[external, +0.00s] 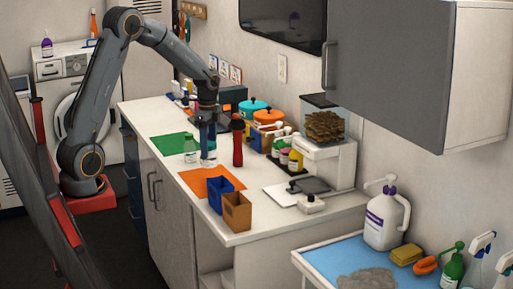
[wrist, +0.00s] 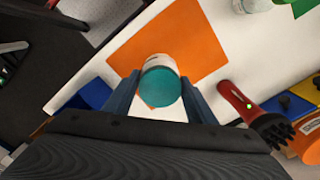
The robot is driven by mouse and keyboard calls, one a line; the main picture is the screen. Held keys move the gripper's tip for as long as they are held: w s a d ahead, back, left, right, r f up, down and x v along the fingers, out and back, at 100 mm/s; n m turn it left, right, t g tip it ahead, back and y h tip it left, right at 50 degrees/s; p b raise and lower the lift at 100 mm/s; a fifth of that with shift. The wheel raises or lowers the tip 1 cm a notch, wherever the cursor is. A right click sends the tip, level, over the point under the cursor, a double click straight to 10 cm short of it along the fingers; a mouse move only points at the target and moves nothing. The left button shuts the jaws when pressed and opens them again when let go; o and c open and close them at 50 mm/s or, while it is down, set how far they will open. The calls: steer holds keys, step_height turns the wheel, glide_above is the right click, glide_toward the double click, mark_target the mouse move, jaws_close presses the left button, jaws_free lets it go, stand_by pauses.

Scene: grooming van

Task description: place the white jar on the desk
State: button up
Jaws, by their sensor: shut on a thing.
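The white jar (wrist: 157,64) has a teal lid and sits between the two fingers of my gripper (wrist: 160,78) in the wrist view, lid towards the camera. My gripper is shut on it. In the external view my gripper (external: 208,132) points down over the white desk (external: 160,122), and the pale jar (external: 208,158) shows at its fingertips, partly hidden by them. The jar is close to the desk top; I cannot tell if it touches. In the wrist view the orange sheet (wrist: 205,38) lies behind the jar on the desk (wrist: 255,58).
A clear bottle (external: 190,151) stands left of the jar, and a red brush-like tool (external: 238,145) stands right. A blue bin (external: 221,195) and a tan bin (external: 237,212) stand near the front edge. A green sheet (external: 170,145) lies further back. A scale (external: 295,193) sits right.

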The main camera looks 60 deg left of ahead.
mark_target(209, 164)
steer(key=shift+f+p, duration=0.75)
steer(key=shift+f, duration=2.7)
steer(key=shift+f, duration=0.1)
steer(key=o, duration=1.1)
steer(key=shift+f, duration=0.1)
steer(key=shift+o, duration=0.2)
step_height(209, 164, up, 12)
steer(key=b, duration=0.3)
steer(key=shift+r, duration=0.2)
